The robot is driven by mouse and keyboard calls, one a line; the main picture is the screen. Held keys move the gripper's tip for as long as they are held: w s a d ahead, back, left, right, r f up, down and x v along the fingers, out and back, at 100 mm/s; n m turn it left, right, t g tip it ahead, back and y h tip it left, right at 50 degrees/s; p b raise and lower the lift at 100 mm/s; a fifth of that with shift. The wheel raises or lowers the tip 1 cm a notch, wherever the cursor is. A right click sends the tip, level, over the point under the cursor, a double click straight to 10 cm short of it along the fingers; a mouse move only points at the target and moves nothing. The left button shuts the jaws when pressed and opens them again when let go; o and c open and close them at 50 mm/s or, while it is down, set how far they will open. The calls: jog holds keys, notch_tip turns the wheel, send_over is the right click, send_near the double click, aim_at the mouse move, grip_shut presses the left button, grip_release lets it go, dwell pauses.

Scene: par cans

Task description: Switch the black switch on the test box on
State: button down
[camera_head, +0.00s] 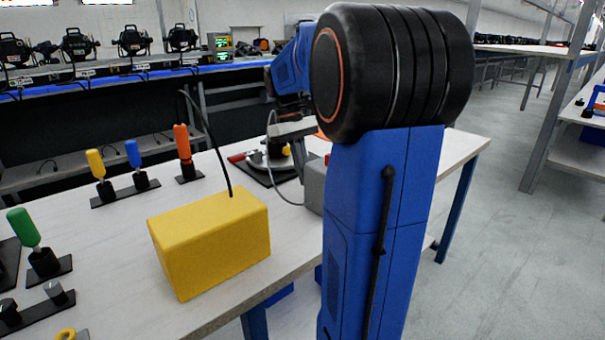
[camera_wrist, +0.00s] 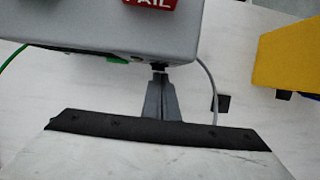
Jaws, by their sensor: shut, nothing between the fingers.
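The grey test box (camera_wrist: 110,38) fills the top of the wrist view, with a red label reading "FAIL" (camera_wrist: 148,4) cut off by the edge. In the head view the grey box (camera_head: 314,184) is mostly hidden behind my blue arm. My gripper (camera_wrist: 160,75) is shut and empty, its narrow fingers pointing at the lower edge of the box. A small black piece (camera_wrist: 159,68) shows at the fingertips; I cannot tell whether it is the switch or part of the fingers, or whether they touch the box. The switch's position cannot be made out.
A yellow box (camera_head: 210,240) stands on the white table (camera_head: 125,235), and shows in the wrist view (camera_wrist: 287,55). A grey cable (camera_wrist: 211,82) runs beside my fingers. Yellow, blue, orange (camera_head: 183,142) and green handles (camera_head: 23,228) stand on black bases at the left.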

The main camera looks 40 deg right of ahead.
jog(key=shift+s+r, duration=0.1)
jog(key=shift+s, duration=0.15)
jog(key=shift+w, duration=0.1)
jog(key=shift+r, duration=0.1)
jog(key=shift+r, duration=0.65)
jog(key=shift+w+r, duration=0.1)
jog(key=shift+w, duration=0.25)
jog(key=v, duration=1.1)
jog(key=shift+w, duration=0.25)
